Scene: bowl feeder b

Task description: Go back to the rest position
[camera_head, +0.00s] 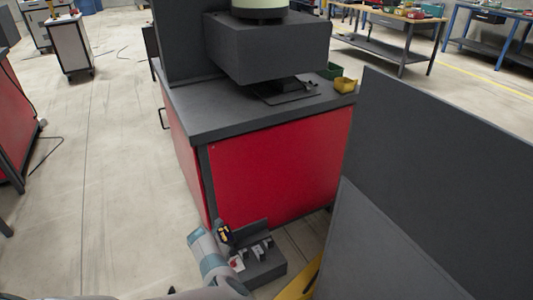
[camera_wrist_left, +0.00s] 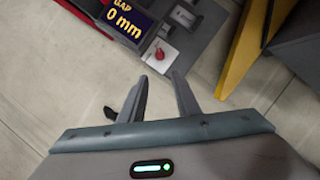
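My left arm (camera_head: 208,258) reaches up from the bottom of the head view, beside a low dark control box (camera_head: 264,268) at the foot of the red cabinet. In the left wrist view, my left gripper (camera_wrist_left: 161,77) has its two fingers apart, with nothing between them. The floor and the edge of the box show beyond the fingertips. The fingers are hard to make out in the head view. My right gripper is in neither view.
The box carries a display (camera_wrist_left: 124,18) reading "0 mm" and a red knob (camera_wrist_left: 164,51). The red cabinet (camera_head: 280,165) stands behind it. Dark panels (camera_head: 430,170) and a yellow part (camera_head: 299,282) are at right. Open floor (camera_head: 110,190) lies left.

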